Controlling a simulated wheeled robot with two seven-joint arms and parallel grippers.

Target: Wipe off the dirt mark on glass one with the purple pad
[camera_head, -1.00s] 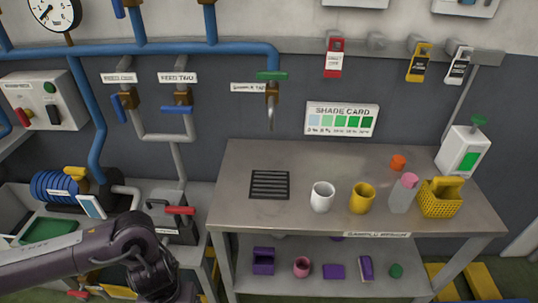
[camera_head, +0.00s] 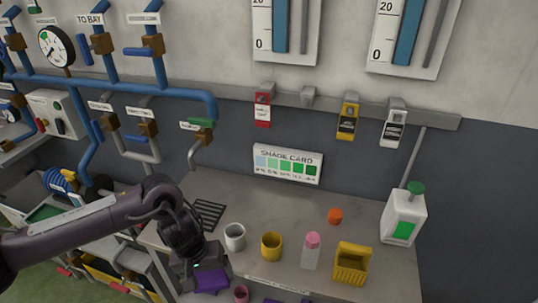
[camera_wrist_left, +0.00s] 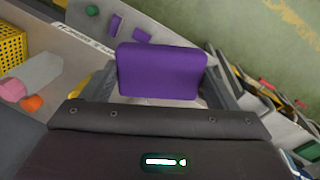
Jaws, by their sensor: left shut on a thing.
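My left gripper (camera_head: 200,270) hangs at the front left edge of the workbench, shut on the purple pad (camera_head: 211,281). In the left wrist view the pad (camera_wrist_left: 160,72) is a purple block held between the two fingers. Two gauge glasses with blue columns hang high on the wall, a left one (camera_head: 281,25) and a right one (camera_head: 408,32), both cut off by the top edge. No label shows which is glass one, and I see no dirt mark on either. The pad is far below and left of both. My right gripper is out of view.
The bench (camera_head: 215,185) holds a white cup (camera_head: 235,237), a yellow cup (camera_head: 271,246), a pink-topped bottle (camera_head: 311,252), a yellow basket (camera_head: 351,264) and a white dispenser (camera_head: 403,218). Tags hang from a rail (camera_head: 335,103) below the glasses. Blue pipes (camera_head: 190,98) run left.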

